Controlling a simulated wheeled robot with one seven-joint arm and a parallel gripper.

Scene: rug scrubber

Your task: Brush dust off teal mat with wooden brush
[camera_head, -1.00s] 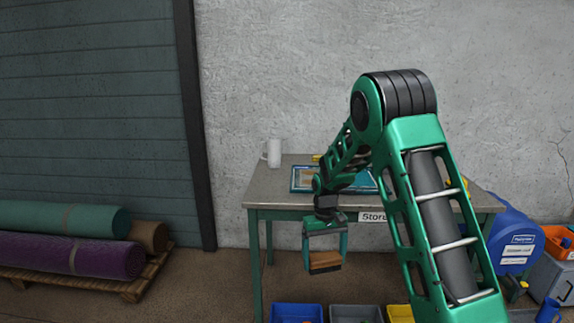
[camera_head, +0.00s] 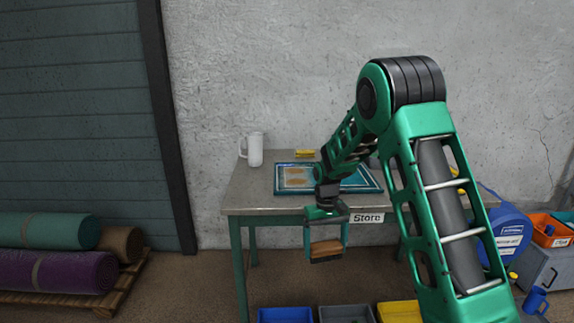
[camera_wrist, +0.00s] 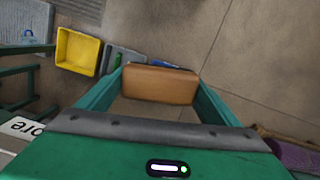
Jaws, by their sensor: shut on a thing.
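The wooden brush (camera_head: 325,247) is held in my gripper (camera_head: 326,238), its brown block on top and dark bristles below. My gripper is shut on the brush, in front of the table's front edge and below the tabletop. In the wrist view the brush's wooden block (camera_wrist: 160,84) sits between the two green fingers. The teal mat (camera_head: 355,184) lies on the table, with tan dust patches (camera_head: 296,177) at its left part. My arm hides part of the mat's middle and right.
The table (camera_head: 250,195) also bears a white jug (camera_head: 254,149) and a yellow object (camera_head: 305,154) behind the mat. Blue, grey and yellow bins (camera_head: 400,312) stand on the floor in front. Rolled rugs (camera_head: 50,231) lie on a pallet at left. Blue containers (camera_head: 505,236) stand at right.

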